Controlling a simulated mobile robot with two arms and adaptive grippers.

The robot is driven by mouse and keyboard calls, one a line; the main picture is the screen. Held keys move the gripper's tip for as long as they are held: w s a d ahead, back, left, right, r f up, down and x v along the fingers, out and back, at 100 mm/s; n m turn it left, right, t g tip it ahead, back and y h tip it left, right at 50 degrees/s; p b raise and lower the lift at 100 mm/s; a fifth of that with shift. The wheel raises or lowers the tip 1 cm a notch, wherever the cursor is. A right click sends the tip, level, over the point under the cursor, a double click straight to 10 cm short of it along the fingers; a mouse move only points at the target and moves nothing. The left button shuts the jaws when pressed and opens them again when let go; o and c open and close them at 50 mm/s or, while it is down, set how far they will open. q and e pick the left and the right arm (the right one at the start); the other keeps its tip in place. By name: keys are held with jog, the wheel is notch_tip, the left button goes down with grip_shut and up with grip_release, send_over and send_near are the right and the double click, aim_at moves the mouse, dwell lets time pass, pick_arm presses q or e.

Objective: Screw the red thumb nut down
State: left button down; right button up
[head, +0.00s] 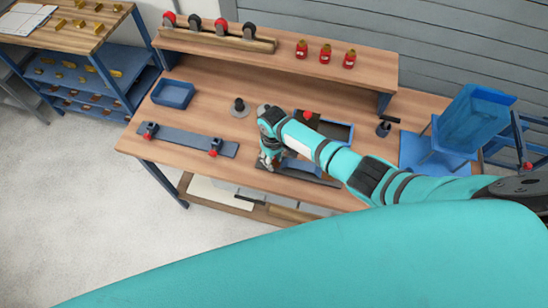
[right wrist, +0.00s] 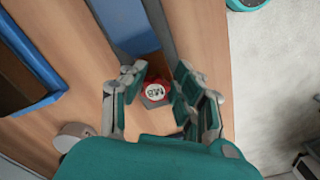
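In the right wrist view the red thumb nut (right wrist: 156,91), with a white marked top, sits on a small grey block at the end of a blue bar (right wrist: 128,24). My right gripper (right wrist: 158,80) is open, one finger on each side of the nut. A gap shows on the left; on the right I cannot tell whether the finger touches it. In the head view my right gripper (head: 267,164) is low at the left end of a dark fixture (head: 310,177) near the table's front edge, and it hides the nut. My left gripper is not in view.
A dark tray (head: 338,130) and a blue stand (head: 470,122) are to the right. Red bottles (head: 325,54) stand on the shelf.

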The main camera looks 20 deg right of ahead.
jog(key=o, duration=0.4)
jog(key=shift+w+a, duration=0.1)
